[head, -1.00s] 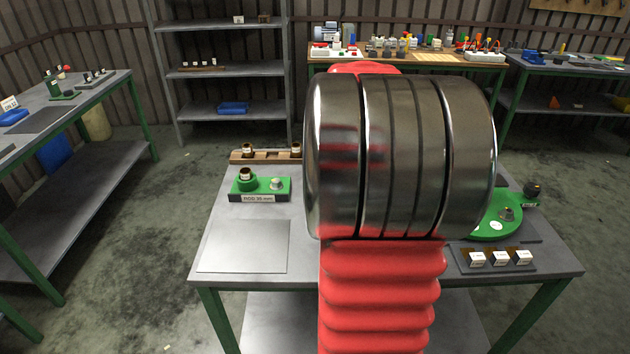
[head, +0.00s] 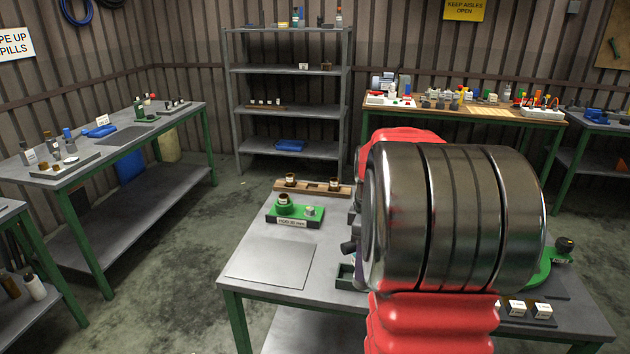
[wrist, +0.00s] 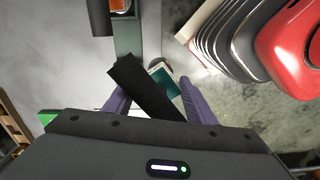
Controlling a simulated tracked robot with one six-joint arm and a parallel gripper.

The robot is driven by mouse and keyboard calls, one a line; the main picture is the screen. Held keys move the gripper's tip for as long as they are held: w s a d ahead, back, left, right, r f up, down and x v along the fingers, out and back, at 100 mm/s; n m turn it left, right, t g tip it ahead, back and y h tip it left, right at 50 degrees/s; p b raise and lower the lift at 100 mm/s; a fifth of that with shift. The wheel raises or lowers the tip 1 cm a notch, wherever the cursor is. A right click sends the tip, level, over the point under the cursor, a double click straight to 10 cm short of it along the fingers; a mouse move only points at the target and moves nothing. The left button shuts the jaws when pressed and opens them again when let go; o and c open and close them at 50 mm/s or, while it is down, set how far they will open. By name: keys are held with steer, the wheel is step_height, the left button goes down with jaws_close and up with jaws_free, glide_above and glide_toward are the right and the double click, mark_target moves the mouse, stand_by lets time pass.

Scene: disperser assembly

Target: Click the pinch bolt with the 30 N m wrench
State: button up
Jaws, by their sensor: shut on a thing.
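My gripper (wrist: 157,104) shows in the wrist view with its purple fingers shut on a dark bar-like tool, probably the wrench (wrist: 143,88). The bar lies slantwise across the jaws. A teal and white piece (wrist: 166,80) shows beside it; I cannot tell if it belongs to the tool. No 30 N m marking is readable. In the head view my own arm hides most of the gripper. I cannot make out the pinch bolt. A green fixture (head: 545,268) with a dark knob (head: 564,244) stands at the table's right, partly behind my arm.
On the table (head: 248,288), a green block with fittings (head: 292,215) and a wooden rack (head: 312,188) stand at back left. A grey plate (head: 272,262) lies in front. A dark green tray (head: 345,275) is beside my arm. White labelled cubes (head: 530,310) sit front right.

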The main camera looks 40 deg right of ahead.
steer(key=w+a+f+m, duration=0.3)
steer(key=w+a, duration=0.6)
steer(key=a, duration=0.3)
steer(key=w+a+f+m, duration=0.3)
steer(key=w+a+f, duration=0.3)
steer(key=w+a, duration=0.3)
steer(key=a, duration=0.4)
steer(key=shift+f+m, duration=0.2)
steer(key=shift+m, duration=0.1)
steer(key=shift+a, duration=0.1)
steer(key=shift+a, duration=0.1)
